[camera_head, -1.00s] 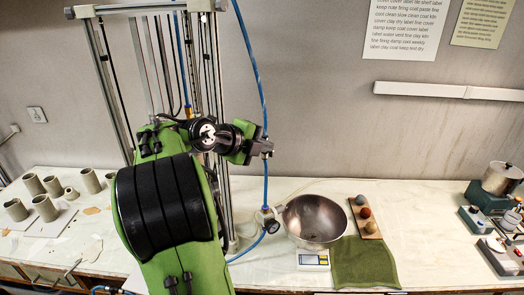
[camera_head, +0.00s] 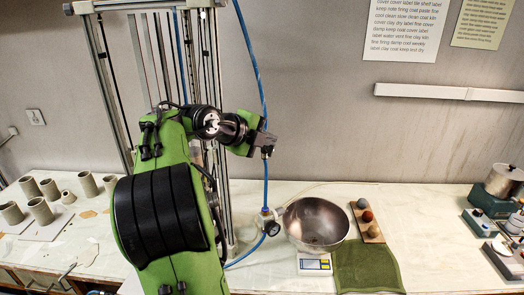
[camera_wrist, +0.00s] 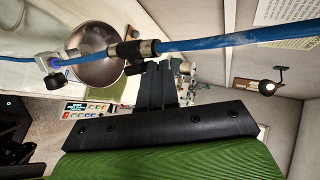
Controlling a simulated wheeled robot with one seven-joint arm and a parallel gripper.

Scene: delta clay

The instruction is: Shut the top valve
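The top valve (camera_wrist: 136,48) sits on the blue hose, with a black body, a silver collar and a small black knob on its lower side. In the head view the top valve (camera_head: 267,152) shows small and dark just below my gripper (camera_head: 270,138). In the wrist view my gripper (camera_wrist: 160,66) has its two black fingers close together, with nothing seen between them. Their tips are at the hose, just right of the knob. I cannot tell whether they touch it. Whether the valve is open or shut is unclear.
A lower valve (camera_head: 268,222) with a round black knob is on the same blue hose (camera_head: 258,75). A metal bowl (camera_head: 316,223) stands on a scale beside a green cloth (camera_head: 365,265). A metal frame (camera_head: 222,120) rises behind my arm. Clay cups (camera_head: 40,210) stand at left.

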